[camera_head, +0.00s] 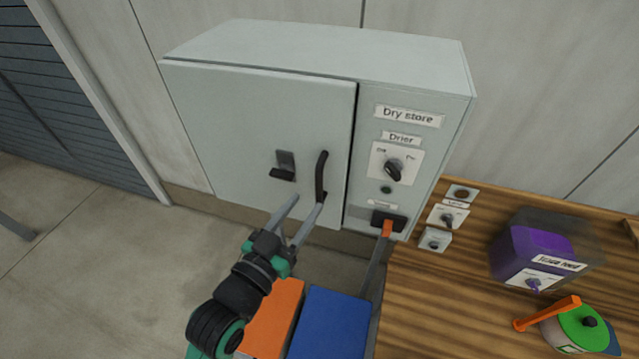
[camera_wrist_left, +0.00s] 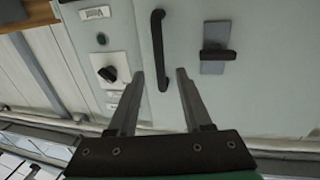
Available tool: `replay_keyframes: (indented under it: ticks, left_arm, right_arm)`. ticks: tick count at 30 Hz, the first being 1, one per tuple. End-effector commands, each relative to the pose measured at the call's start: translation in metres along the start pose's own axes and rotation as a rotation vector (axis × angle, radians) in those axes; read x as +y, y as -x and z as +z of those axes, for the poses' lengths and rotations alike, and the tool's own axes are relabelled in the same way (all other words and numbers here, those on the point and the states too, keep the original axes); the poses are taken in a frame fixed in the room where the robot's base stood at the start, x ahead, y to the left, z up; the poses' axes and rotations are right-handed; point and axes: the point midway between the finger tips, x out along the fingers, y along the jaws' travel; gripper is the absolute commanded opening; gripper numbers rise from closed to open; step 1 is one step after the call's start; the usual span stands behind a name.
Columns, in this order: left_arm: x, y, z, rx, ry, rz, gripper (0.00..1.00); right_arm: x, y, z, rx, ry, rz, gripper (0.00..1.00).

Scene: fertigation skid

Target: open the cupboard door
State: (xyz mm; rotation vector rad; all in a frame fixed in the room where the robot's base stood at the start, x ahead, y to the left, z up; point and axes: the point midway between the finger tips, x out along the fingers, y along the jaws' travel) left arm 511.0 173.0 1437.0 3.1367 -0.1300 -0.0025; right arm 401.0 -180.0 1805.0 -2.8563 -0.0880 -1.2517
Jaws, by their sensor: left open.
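The pale grey cupboard (camera_head: 320,50) stands against the wall. Its door (camera_head: 250,120) looks shut, with a dark seam along its right edge. A black upright bar handle (camera_head: 321,172) is near that edge. A black latch on a grey plate (camera_head: 285,165) sits left of the handle. My left gripper (camera_head: 307,203) is open in front of the lower handle. In the left wrist view, the handle (camera_wrist_left: 157,50) runs down between the two fingers (camera_wrist_left: 158,75), and no finger clearly touches it. The latch (camera_wrist_left: 216,50) shows at the right there. My right gripper is not in view.
Right of the door, a fixed panel (camera_head: 405,155) carries labels and a black knob. A wooden bench (camera_head: 450,300) holds small switches, a purple-filled container (camera_head: 535,250) and a green-lidded pot (camera_head: 583,328). Orange (camera_head: 272,318) and blue (camera_head: 330,322) blocks are below. Open floor lies left.

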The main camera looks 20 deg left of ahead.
Motion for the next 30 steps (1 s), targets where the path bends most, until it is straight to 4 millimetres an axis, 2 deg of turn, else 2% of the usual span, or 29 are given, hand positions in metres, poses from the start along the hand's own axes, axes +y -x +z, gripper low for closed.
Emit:
replay_keyframes:
  ticks: [3, 9, 13, 20, 28, 30]
  left_arm:
    - [0.000, -0.029, -0.002, 0.000, 0.000, 0.001, 0.50]
    - [0.000, -0.060, -0.002, 0.001, 0.000, 0.001, 0.50]
    - [0.000, -0.068, -0.001, 0.001, 0.000, 0.001, 0.50]
    - [0.000, -0.069, -0.001, 0.001, 0.000, 0.000, 0.50]
    - [0.000, -0.069, -0.001, 0.001, 0.000, 0.000, 0.03]
    - [0.000, -0.069, -0.001, 0.001, 0.000, 0.000, 0.00]
  right_arm:
    - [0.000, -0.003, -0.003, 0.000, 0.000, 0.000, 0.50]
    - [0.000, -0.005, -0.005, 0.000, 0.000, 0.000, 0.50]
    - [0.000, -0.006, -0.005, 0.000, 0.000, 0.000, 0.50]
    - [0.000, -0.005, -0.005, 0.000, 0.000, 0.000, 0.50]
    - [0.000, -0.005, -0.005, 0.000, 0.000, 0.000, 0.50]
    - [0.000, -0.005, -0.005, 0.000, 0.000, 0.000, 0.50]
